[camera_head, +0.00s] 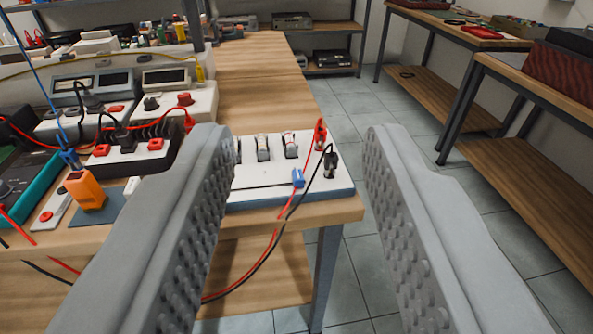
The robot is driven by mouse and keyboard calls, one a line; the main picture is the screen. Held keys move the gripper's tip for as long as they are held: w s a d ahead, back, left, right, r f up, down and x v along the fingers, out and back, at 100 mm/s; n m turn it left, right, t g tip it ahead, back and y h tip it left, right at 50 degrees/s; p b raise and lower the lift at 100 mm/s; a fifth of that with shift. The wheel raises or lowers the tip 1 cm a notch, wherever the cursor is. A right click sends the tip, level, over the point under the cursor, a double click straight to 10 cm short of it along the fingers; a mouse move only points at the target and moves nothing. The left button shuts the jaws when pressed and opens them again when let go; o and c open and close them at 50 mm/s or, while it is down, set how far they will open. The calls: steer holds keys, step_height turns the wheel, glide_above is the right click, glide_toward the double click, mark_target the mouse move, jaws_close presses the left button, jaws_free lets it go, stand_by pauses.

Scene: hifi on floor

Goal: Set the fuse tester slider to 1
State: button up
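The fuse tester (258,178) is a white box with a blue lower edge, on the near right corner of the wooden bench. A thin dark slot runs across its top, and a blue slider knob (298,178) sits near the slot's right end. Fuses in holders (290,145) stand behind the slot. I cannot read any slider markings. My gripper (295,140) is open and empty. Its two grey studded fingers frame the tester in the picture, and the left finger hides the tester's left end. The knob shows between the fingers, apart from both.
A red plug (320,135) and a black plug (331,163) stand at the tester's right; their cables hang over the bench front. Left are an orange device (85,190) and meters (166,79). Open floor (375,130) lies right of the bench, before another wooden bench (545,80).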

stand_by(0.3)
steer(key=n+g, duration=0.2)
steer(key=g, duration=1.5)
glide_above(298, 174)
step_height(298, 174, down, 7)
step_height(298, 174, down, 17)
steer(key=shift+f, duration=0.15)
steer(key=shift+c, duration=0.5)
jaws_close()
